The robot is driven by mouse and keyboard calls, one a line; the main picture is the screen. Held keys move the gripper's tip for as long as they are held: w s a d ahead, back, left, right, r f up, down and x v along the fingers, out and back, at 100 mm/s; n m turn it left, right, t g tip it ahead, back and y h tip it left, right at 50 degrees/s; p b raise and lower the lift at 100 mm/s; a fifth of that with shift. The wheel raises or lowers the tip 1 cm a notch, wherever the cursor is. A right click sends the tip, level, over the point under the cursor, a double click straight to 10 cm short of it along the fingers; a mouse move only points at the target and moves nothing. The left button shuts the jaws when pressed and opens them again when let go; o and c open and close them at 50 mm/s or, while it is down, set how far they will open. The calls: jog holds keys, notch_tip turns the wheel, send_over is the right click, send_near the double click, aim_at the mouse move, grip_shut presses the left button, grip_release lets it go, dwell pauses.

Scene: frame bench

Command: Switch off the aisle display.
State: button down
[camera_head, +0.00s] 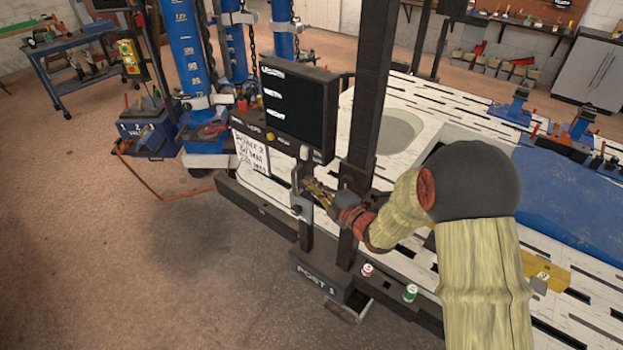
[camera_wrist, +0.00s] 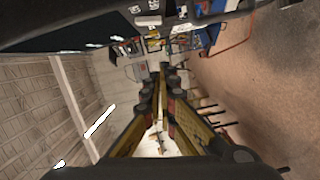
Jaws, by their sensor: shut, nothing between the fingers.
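The aisle display (camera_head: 300,108) is a dark box mounted beside a black post, with several lines of white text lit on its screen. In the wrist view, my gripper (camera_wrist: 163,70) points ahead, and a dark surface, probably the display, fills the upper left.
The black post (camera_head: 368,110) rises close beside my gripper, from a base marked POST 1 (camera_head: 320,280). A handwritten sheet (camera_head: 251,153) hangs below the display.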

aim_at(304, 153)
jog(key=w+a+f+b, duration=0.1)
jog(key=w+a, duration=0.1)
jog(key=w, duration=0.7)
jog(key=shift+w+a+b, duration=0.25)
jog(key=shift+a+b, duration=0.05)
jog(key=shift+a, duration=0.05)
jog(key=shift+f, duration=0.2)
jog(key=b, duration=0.2)
jog(key=n+b, duration=0.1)
jog(key=b, duration=0.1)
jog(key=shift+w+d+f, duration=0.25)
jog(key=shift+w+d, duration=0.05)
jog(key=shift+w, duration=0.1)
jog(key=shift+b, duration=0.3)
